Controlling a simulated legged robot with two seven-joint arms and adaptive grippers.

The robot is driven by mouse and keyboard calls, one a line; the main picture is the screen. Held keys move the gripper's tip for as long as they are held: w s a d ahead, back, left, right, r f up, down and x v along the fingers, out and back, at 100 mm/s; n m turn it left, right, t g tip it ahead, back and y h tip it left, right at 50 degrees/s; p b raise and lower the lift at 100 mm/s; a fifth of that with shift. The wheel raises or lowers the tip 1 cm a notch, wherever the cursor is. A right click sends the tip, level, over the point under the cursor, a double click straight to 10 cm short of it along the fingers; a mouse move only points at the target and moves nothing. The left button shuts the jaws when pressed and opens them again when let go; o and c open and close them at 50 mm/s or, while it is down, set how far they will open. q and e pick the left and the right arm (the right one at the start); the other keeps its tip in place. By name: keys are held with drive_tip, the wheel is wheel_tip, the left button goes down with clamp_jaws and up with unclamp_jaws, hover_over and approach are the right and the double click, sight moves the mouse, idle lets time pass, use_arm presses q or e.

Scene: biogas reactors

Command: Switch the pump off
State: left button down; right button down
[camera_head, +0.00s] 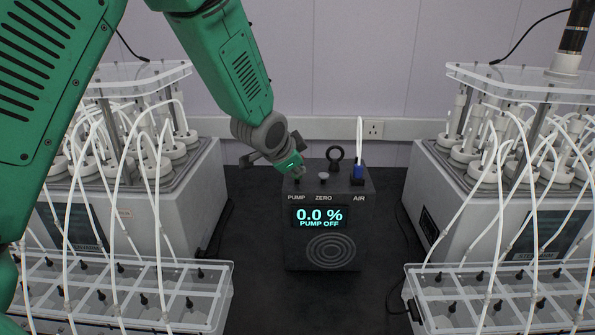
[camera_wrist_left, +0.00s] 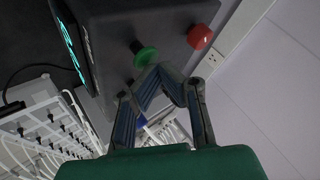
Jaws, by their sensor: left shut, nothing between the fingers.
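The dark pump box (camera_head: 325,225) stands between the two reactors, and its display (camera_head: 320,217) reads "0.0 %" and "PUMP OFF". My left gripper (camera_head: 298,172) is shut and empty over the box's top left, above the PUMP label, and hides what lies behind it. A small grey knob (camera_head: 323,179) shows above the ZERO label. In the left wrist view a green button (camera_wrist_left: 146,56) is just beyond the shut fingertips (camera_wrist_left: 160,72), and a red button (camera_wrist_left: 200,37) is farther right. I cannot tell whether the fingertips touch the green button. My right gripper is not in view.
A blue connector (camera_head: 357,173) with a white tube stands by the AIR label, beside a black ring (camera_head: 334,155). Tubed reactors (camera_head: 190,200) (camera_head: 430,200) and clear racks (camera_head: 215,285) (camera_head: 425,285) flank the box. Dark bench before the box is clear.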

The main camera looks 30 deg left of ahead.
use_arm(q)
drive_tip(key=shift+a+r+p, duration=0.2)
drive_tip(key=shift+r+p, duration=0.1)
drive_tip(key=shift+r, duration=0.25)
wheel_tip(320, 180, up, 5)
drive_tip(key=p, duration=0.4)
drive_tip(key=shift+f, duration=0.2)
drive_tip(key=shift+r, duration=0.7)
